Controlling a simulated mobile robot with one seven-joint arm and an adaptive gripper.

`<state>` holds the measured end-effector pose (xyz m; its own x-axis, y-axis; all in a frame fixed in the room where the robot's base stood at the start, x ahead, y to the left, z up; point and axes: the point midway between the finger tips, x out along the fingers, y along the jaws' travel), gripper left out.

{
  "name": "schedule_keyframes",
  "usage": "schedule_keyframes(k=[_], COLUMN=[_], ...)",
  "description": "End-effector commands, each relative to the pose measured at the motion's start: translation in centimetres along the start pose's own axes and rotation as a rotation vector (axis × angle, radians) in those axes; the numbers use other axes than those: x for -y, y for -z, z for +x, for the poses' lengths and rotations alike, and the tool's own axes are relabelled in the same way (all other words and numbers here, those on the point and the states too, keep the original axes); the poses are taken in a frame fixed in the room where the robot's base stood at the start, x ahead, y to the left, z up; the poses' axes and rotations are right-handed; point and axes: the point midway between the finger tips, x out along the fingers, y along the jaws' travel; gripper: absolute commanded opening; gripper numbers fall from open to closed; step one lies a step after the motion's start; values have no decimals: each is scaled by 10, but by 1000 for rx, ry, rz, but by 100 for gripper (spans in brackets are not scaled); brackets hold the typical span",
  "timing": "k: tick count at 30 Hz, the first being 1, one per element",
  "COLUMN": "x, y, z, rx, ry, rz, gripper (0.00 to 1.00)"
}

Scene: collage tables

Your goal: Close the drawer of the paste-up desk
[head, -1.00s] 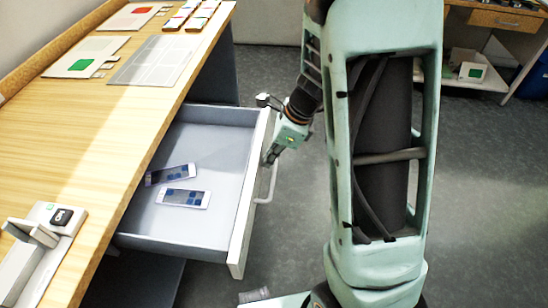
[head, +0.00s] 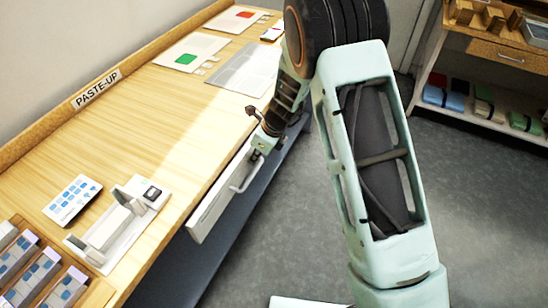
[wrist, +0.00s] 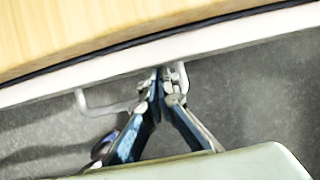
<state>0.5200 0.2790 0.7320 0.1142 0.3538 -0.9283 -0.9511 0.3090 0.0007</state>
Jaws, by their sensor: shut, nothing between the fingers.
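The paste-up desk (head: 150,130) has a pale wooden top and a "PASTE-UP" label on its back ledge. Its white drawer front (head: 212,205) lies close along the desk's front edge, and the drawer's inside is hidden. In the wrist view the drawer front (wrist: 50,88) runs just under the wooden edge, with a thin dark line between. I cannot tell if a small gap is left. The bar handle (head: 244,178) also shows in the wrist view (wrist: 100,109). My gripper (head: 256,155) is shut and empty, its fingertips (wrist: 163,76) at the drawer front beside the handle.
On the desk stand a white holder (head: 115,222), a card with blue marks (head: 72,200), trays of cards (head: 35,265) and printed sheets (head: 240,68). A shelf unit (head: 480,110) with books stands at the right. The grey floor (head: 285,225) before the desk is mostly clear.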

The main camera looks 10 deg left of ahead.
Motion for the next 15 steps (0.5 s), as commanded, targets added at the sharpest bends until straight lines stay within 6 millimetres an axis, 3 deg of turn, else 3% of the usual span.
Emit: schedule_keyframes(k=[6, 15], x=[0, 0], y=[-27, -38], z=[9, 15], rx=[0, 2], ry=[0, 1], rz=[-2, -1], gripper=[0, 0])
